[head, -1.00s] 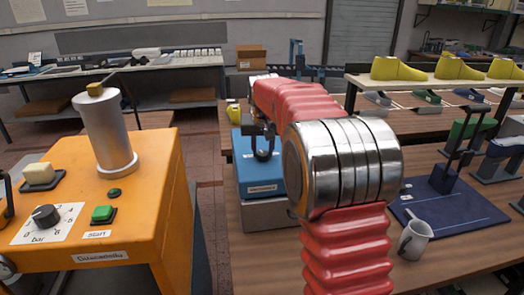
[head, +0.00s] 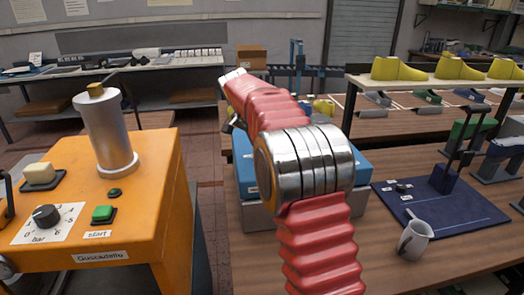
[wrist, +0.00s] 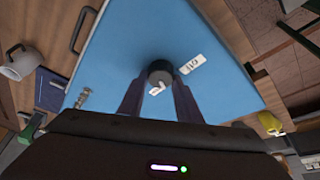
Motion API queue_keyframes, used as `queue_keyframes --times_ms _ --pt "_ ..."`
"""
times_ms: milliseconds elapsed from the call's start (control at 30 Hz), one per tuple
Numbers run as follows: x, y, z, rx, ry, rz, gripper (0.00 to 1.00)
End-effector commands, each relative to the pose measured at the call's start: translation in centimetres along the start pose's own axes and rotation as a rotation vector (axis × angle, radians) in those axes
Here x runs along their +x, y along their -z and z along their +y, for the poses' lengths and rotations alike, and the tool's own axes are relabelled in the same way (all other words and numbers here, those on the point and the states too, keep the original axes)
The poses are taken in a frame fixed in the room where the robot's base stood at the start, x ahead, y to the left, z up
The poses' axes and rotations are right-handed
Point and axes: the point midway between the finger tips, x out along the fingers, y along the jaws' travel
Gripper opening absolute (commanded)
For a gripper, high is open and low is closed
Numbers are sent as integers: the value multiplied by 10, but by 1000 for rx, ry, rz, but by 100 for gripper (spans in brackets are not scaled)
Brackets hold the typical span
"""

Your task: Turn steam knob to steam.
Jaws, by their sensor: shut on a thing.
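A black round knob (wrist: 160,72) stands on the flat blue top of a box (wrist: 112,48) in the wrist view. My gripper (wrist: 160,84) has a finger on each side of the knob and is shut on it. A white label with dark marks (wrist: 193,65) lies beside the knob. Another small white mark (wrist: 157,89) shows between the fingers; neither can be read surely. In the head view the blue box (head: 362,168) is partly behind my arm, and the knob and fingertips are hidden.
An orange machine (head: 130,215) with a dark pressure dial (head: 46,216) and green start button (head: 103,214) stands left. A white mug (head: 414,240) and navy mat (head: 470,208) lie right on the wooden table. Yellow shoe lasts (head: 398,68) stand on a shelf behind.

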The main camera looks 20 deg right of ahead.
Motion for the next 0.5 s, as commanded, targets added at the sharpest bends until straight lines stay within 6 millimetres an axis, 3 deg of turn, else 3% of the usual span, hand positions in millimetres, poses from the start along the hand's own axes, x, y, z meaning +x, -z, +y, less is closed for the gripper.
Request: queue_keyframes --times_ms 500 --pt "-1 -2 -3 253 -100 -3 9"
